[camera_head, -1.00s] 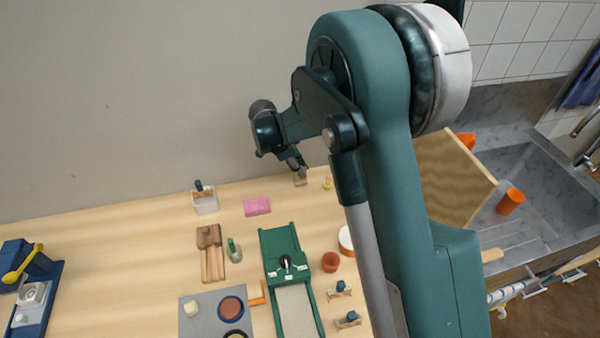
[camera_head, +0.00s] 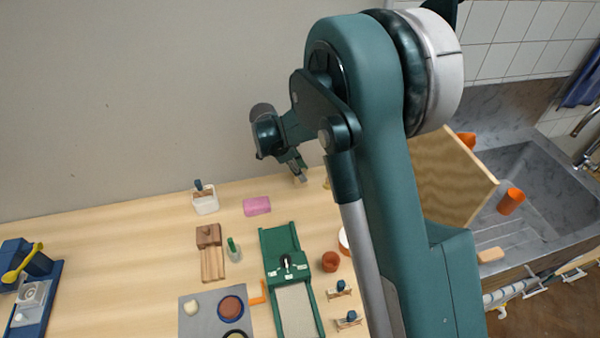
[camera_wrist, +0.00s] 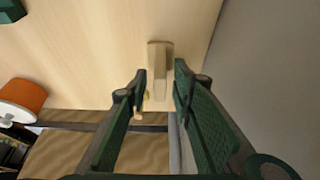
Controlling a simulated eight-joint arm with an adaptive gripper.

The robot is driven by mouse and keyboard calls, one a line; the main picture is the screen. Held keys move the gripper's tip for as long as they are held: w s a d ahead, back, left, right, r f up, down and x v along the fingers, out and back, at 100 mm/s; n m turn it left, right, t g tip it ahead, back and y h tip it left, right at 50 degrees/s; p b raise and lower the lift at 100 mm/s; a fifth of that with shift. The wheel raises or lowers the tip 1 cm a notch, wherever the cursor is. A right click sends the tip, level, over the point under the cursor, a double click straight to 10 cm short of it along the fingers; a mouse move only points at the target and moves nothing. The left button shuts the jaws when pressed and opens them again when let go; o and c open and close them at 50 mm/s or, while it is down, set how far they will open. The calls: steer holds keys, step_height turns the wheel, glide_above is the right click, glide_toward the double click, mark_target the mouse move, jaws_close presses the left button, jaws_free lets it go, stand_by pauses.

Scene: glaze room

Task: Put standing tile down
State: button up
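The standing tile (camera_wrist: 160,66) is a narrow cream block, upright on the wooden worktop, in the upper middle of the wrist view. Its far end looks wider, like a foot. My gripper (camera_wrist: 161,74) is open, with one dark green finger on each side of the tile. Gaps show between the fingers and the tile, so it does not look gripped. In the head view my gripper (camera_head: 300,176) is low over the back edge of the worktop, near the wall, and mostly hides the tile.
A small yellowish object (camera_head: 327,184) stands just right of the gripper. A pink sponge (camera_head: 257,206) and a white container (camera_head: 205,203) lie to the left. The green slab device (camera_head: 284,255) and a brown cup (camera_head: 330,261) are nearer. The worktop between sponge and gripper is clear.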

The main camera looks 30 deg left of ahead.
steer(key=shift+r, duration=0.1)
steer(key=v, duration=1.2)
stand_by(0.6)
steer(key=shift+d+r, duration=0.1)
